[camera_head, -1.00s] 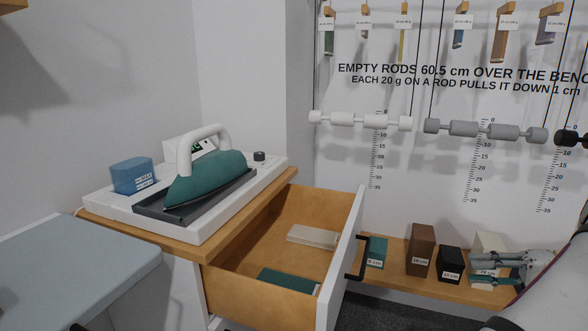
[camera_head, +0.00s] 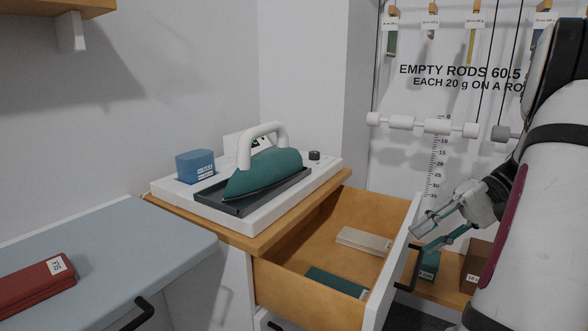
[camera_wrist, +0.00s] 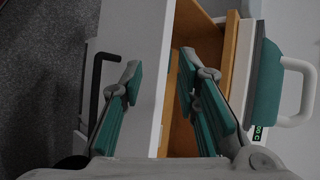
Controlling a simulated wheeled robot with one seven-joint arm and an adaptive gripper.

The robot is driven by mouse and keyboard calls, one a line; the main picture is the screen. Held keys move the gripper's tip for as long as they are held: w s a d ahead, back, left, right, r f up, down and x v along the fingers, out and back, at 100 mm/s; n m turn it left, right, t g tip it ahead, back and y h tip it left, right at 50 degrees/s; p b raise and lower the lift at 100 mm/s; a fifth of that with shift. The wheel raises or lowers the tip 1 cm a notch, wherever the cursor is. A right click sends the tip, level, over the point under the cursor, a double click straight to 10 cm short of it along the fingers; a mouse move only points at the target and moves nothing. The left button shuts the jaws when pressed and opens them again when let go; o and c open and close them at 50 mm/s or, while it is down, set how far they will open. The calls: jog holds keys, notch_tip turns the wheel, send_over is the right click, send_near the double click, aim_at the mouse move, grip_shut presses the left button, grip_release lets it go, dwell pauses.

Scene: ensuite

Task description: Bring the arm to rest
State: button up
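My gripper (camera_head: 432,238) is at the right in the head view, in front of the open drawer's right edge. In the wrist view its two teal-padded fingers (camera_wrist: 160,105) stand wide apart with nothing between them but the drawer front beyond. My white arm (camera_head: 540,210) fills the right side of the head view and hides part of the wall and bench.
The wooden drawer (camera_head: 325,245) stands open with a beige block (camera_head: 364,241) and a teal block (camera_head: 337,282) inside. A teal iron (camera_head: 264,172) sits on a white base. A red box (camera_head: 35,285) lies on the grey-blue top (camera_head: 120,250). Rods hang at the wall.

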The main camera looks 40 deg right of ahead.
jog(key=w+a+r+n+g+h, duration=0.1)
jog(key=a+r+n+g+h, duration=0.15)
jog(key=a, duration=0.95)
jog(key=w+a+r+n+g+h, duration=0.1)
jog(key=a+r+n+g+h, duration=0.2)
jog(key=a, duration=0.9)
jog(key=s+a+f+n+h, duration=0.4)
jog(key=s+a+f, duration=0.1)
jog(key=s+a, duration=0.6)
notch_tip(320, 180, up, 26)
jog(key=d+t+p, duration=0.1)
jog(key=t+p, duration=0.3)
jog(key=p, duration=1.9)
jog(key=shift+s+d+f, duration=0.2)
jog(key=shift+s+f, duration=0.05)
jog(key=shift+s, duration=0.1)
